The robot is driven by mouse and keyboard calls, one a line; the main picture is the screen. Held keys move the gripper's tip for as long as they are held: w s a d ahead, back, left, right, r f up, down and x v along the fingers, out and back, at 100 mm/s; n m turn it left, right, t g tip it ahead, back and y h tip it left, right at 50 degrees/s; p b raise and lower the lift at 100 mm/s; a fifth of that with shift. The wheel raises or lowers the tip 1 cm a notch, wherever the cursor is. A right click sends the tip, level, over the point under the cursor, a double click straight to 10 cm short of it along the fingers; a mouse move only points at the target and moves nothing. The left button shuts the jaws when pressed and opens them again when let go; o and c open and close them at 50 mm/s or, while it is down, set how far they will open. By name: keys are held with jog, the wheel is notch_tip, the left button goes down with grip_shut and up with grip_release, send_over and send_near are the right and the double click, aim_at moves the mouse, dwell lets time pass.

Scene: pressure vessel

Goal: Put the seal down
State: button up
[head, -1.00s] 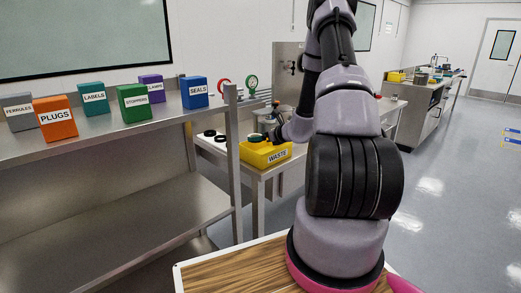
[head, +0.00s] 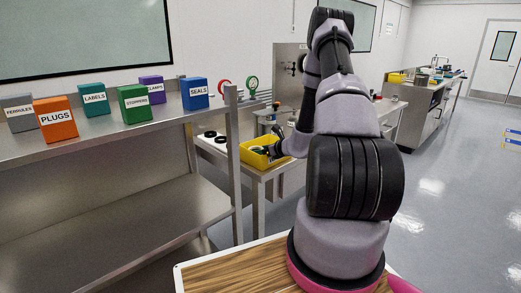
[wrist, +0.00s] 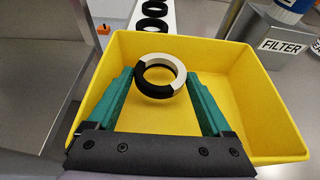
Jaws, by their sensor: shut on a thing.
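The seal (wrist: 141,77), a ring part black and part white, is held between the green fingers of my gripper (wrist: 159,76) in the wrist view. The yellow bin (wrist: 255,120) lies beneath and around them, and its floor shows through and beyond the ring. I cannot tell whether the seal touches the bin floor. In the head view, my gripper (head: 268,150) is at the yellow bin (head: 252,158) on the steel bench; the seal is too small there to make out clearly.
A box labelled FILTER (wrist: 283,45) stands to the bin's right. In the head view, a steel shelf with labelled boxes, including the blue SEALS box (head: 195,93), stands at the left.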

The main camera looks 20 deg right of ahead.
jog(key=o, duration=1.1)
jog(key=shift+f, duration=0.1)
jog(key=v, duration=0.6)
jog(key=r+v, duration=0.1)
jog(key=v, duration=0.5)
jog(key=shift+r, duration=0.2)
